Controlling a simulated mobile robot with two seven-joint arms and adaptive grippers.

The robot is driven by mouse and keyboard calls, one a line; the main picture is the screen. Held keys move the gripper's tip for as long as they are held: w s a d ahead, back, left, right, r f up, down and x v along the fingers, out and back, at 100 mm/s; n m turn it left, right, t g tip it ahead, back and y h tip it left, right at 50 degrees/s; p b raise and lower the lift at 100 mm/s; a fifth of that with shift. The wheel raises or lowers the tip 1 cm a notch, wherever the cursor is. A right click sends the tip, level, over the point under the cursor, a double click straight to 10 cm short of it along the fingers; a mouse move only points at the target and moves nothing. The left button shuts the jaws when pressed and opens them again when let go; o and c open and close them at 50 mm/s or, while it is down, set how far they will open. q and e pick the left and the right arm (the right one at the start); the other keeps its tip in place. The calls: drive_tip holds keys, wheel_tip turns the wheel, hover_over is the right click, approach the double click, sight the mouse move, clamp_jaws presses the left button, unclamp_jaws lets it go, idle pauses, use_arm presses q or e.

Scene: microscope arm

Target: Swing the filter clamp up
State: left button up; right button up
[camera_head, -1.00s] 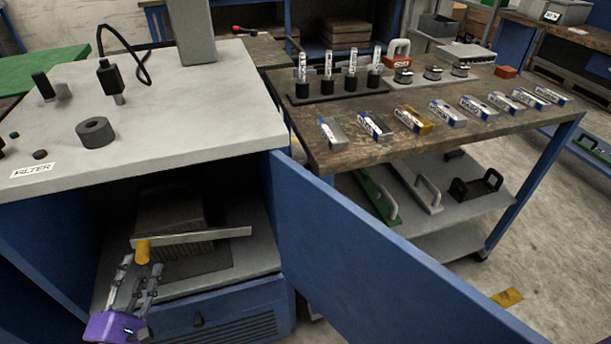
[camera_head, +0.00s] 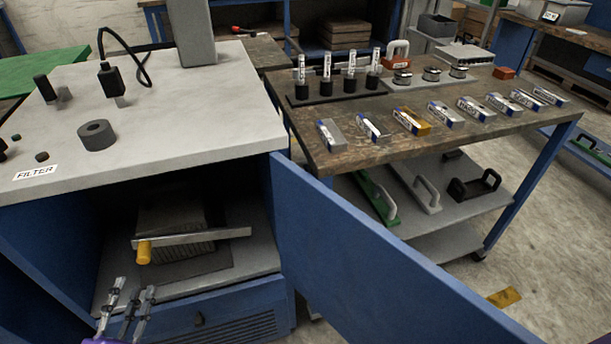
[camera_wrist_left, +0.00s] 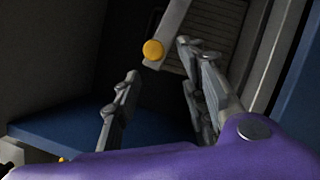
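The filter clamp is a flat grey bar (camera_head: 200,237) lying across the front of a pleated filter block (camera_head: 170,215) inside the open blue cabinet. A yellow knob (camera_head: 144,252) sits at its left end. In the left wrist view the yellow knob (camera_wrist_left: 153,49) shows end-on with the grey bar (camera_wrist_left: 172,25) running up from it. My left gripper (camera_head: 131,298) is open and empty, below and in front of the knob, apart from it. Its two fingers (camera_wrist_left: 160,85) are spread in the left wrist view, with the knob beyond them. My right gripper is not in view.
The blue cabinet door (camera_head: 380,255) stands open to the right. The worktop (camera_head: 190,110) with a FILTER label (camera_head: 36,172) lies above the opening. A cart (camera_head: 330,160) with vials and several small boxes stands at the right.

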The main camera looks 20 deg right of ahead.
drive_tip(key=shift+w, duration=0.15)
